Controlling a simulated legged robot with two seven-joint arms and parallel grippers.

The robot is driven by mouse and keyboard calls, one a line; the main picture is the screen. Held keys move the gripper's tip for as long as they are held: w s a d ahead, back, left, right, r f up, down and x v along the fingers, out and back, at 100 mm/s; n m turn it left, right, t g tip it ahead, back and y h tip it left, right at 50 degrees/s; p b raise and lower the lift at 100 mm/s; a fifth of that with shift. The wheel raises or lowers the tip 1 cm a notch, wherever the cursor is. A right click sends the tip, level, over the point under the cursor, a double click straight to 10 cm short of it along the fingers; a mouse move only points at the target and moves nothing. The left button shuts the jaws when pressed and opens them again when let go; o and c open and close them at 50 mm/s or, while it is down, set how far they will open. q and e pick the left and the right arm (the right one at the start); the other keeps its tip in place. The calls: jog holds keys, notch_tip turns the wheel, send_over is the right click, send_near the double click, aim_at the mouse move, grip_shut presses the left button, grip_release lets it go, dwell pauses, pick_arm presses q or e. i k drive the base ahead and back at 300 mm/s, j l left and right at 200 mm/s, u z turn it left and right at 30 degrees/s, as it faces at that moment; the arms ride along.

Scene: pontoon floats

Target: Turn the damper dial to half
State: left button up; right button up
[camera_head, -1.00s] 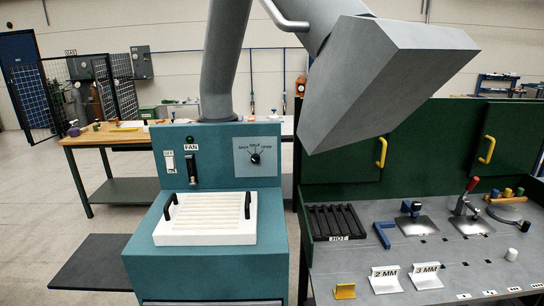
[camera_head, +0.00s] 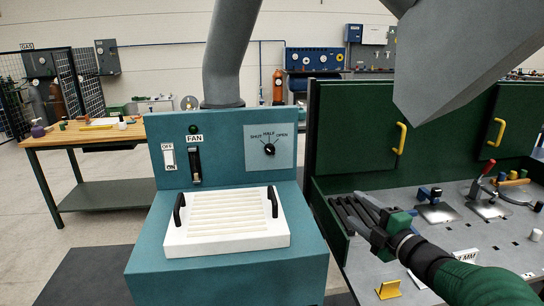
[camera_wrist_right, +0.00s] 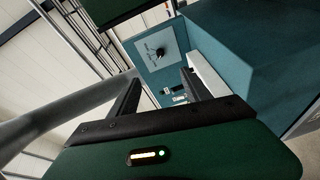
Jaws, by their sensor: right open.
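The damper dial (camera_head: 269,149) is a small black knob on a pale plate on the teal cabinet's upright panel. The words SHUT, HALF and OPEN are printed around it. Its pointer is too small to read for certain. It also shows in the right wrist view (camera_wrist_right: 160,51), beyond the fingers. My right gripper (camera_head: 348,210) comes in from the lower right, to the right of the cabinet and lower than the dial in the picture. Its fingers are apart and empty in the right wrist view (camera_wrist_right: 160,78), and clear of the dial. My left gripper is not in view.
A white slatted tray (camera_head: 228,224) with black handles sits on the cabinet. A fan switch (camera_head: 195,165) is left of the dial. A grey duct (camera_head: 228,55) rises behind; a grey hood (camera_head: 465,65) hangs upper right. The grey bench (camera_head: 450,235) holds tools.

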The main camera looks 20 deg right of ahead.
aim_at(270, 148)
jog(key=i+j, duration=0.1)
jog(key=i, duration=0.35)
jog(key=i+j, duration=0.1)
jog(key=i, duration=0.35)
